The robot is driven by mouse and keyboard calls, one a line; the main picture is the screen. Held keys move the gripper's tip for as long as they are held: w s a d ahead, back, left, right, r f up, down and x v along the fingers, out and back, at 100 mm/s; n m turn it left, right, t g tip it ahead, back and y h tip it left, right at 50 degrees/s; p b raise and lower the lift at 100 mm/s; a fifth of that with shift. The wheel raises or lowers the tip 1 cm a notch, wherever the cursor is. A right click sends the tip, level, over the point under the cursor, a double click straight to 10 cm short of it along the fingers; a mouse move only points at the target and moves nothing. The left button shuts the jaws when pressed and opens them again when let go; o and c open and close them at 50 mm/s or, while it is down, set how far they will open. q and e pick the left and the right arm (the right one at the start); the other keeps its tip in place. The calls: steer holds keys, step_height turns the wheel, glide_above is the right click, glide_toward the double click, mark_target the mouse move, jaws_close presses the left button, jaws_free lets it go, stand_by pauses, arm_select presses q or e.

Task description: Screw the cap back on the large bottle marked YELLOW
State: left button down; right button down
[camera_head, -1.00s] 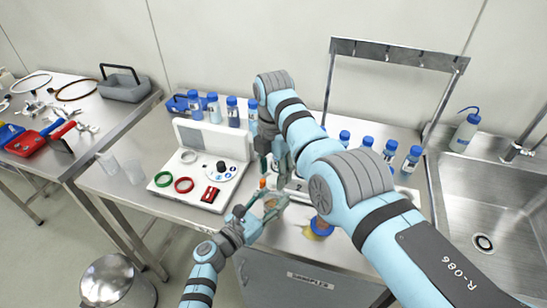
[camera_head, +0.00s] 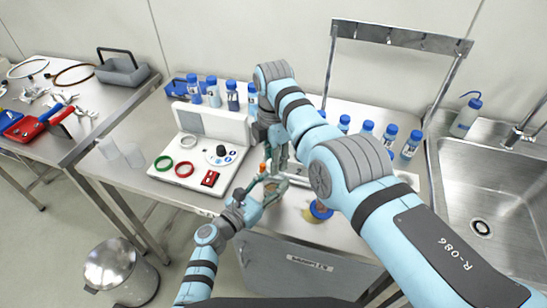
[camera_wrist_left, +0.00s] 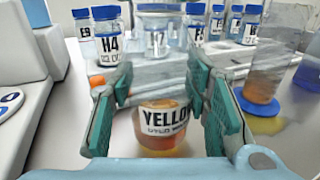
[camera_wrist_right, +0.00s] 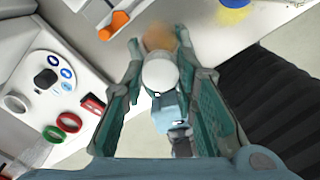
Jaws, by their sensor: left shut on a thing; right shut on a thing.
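The large bottle marked YELLOW (camera_wrist_left: 165,127), a clear vessel with amber liquid, stands upright between the fingers of my left gripper (camera_wrist_left: 165,108). My left gripper also shows in the head view (camera_head: 266,188), shut on the bottle. My right gripper (camera_wrist_right: 160,45) is pointed down above the bottle, whose amber contents blur below its fingertips. A pale round thing (camera_wrist_right: 160,75), apparently the cap, lies between its fingers. In the head view the right gripper (camera_head: 279,150) is just above the left one. I cannot tell whether the cap touches the bottle neck.
A white board (camera_head: 192,183) with rings and a red block lies left of the grippers. Blue-capped bottles (camera_head: 233,98) stand behind. A clear cylinder on a blue base (camera_wrist_left: 262,124) stands close right, beside a yellow stain (camera_head: 313,215). A sink (camera_head: 485,190) is far right.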

steer(key=m, duration=0.8)
steer(key=shift+m, duration=0.3)
steer(key=m, duration=1.4)
steer(key=shift+f+m, duration=0.1)
steer(key=shift+m, duration=0.2)
steer(key=m, duration=1.3)
steer(key=shift+m, duration=0.4)
steer(key=c, duration=1.3)
jaws_free()
steer(key=shift+r, duration=2.25)
